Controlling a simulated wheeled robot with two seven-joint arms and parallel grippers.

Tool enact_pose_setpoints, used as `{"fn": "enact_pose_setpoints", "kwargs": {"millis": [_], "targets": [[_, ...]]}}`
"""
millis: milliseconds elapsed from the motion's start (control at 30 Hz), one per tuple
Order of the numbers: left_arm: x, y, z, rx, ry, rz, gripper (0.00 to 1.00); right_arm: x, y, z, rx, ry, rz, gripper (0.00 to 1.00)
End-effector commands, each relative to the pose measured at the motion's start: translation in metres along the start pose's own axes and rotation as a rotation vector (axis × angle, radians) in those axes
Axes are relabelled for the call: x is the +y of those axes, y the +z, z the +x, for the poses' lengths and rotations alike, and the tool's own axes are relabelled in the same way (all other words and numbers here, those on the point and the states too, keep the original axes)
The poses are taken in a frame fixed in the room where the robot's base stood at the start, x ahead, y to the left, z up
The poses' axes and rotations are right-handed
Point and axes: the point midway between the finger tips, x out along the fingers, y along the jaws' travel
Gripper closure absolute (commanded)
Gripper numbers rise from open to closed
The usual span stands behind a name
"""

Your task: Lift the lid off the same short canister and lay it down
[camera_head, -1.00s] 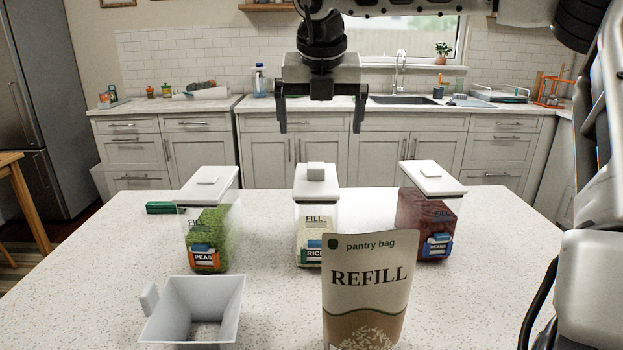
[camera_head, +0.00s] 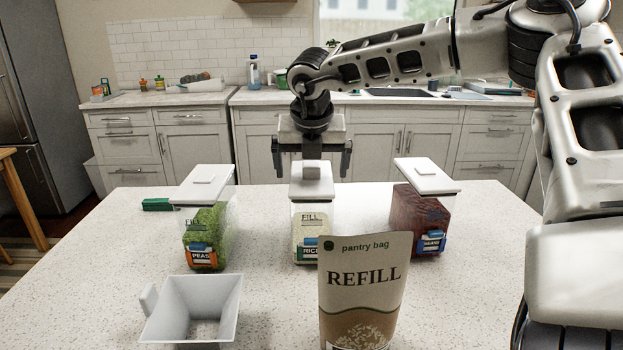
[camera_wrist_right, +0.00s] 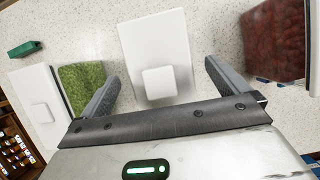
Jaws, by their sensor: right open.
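The middle canister (camera_head: 309,229), labelled RICE, stands upright on the counter with its white lid (camera_head: 312,189) on. A square knob (camera_head: 312,170) rises from this lid. My right gripper (camera_head: 312,158) points down over the canister, open, its two fingers to either side of the knob and apart from it. In the right wrist view the lid (camera_wrist_right: 148,40) and its knob (camera_wrist_right: 159,82) show between the spread fingers (camera_wrist_right: 164,86). The gripper holds nothing. My left gripper is not in view.
A PEAS canister (camera_head: 207,235) stands to the left and a red bean canister (camera_head: 418,217) to the right, both lidded. In front are a grey scoop-like container (camera_head: 231,305) and a REFILL bag (camera_head: 362,290). A green object (camera_head: 157,204) lies back left. The counter's front left is clear.

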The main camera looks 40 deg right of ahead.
Motion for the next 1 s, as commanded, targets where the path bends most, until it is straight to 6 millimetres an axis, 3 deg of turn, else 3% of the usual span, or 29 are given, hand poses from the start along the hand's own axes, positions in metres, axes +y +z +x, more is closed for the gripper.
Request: {"fn": "enact_pose_setpoints", "kwargs": {"millis": [67, 233, 267, 733, 867, 1000], "targets": [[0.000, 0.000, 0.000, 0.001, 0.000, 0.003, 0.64, 0.000, 0.000, 0.000, 0.000, 0.000, 0.001, 0.00], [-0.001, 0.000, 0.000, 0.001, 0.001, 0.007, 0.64, 0.000, 0.000, 0.000, 0.000, 0.000, 0.001, 0.47], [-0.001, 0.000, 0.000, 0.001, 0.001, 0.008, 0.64, 0.000, 0.000, 0.000, 0.000, 0.000, 0.001, 0.50], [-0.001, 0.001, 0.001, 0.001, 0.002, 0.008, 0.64, 0.000, 0.006, -0.011, -0.005, 0.001, 0.003, 0.50], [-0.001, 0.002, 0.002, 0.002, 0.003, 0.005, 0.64, 0.001, 0.013, -0.029, -0.007, 0.002, 0.003, 0.50], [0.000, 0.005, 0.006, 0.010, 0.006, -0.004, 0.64, -0.011, 0.005, -0.061, -0.009, 0.006, 0.002, 0.50]]}}
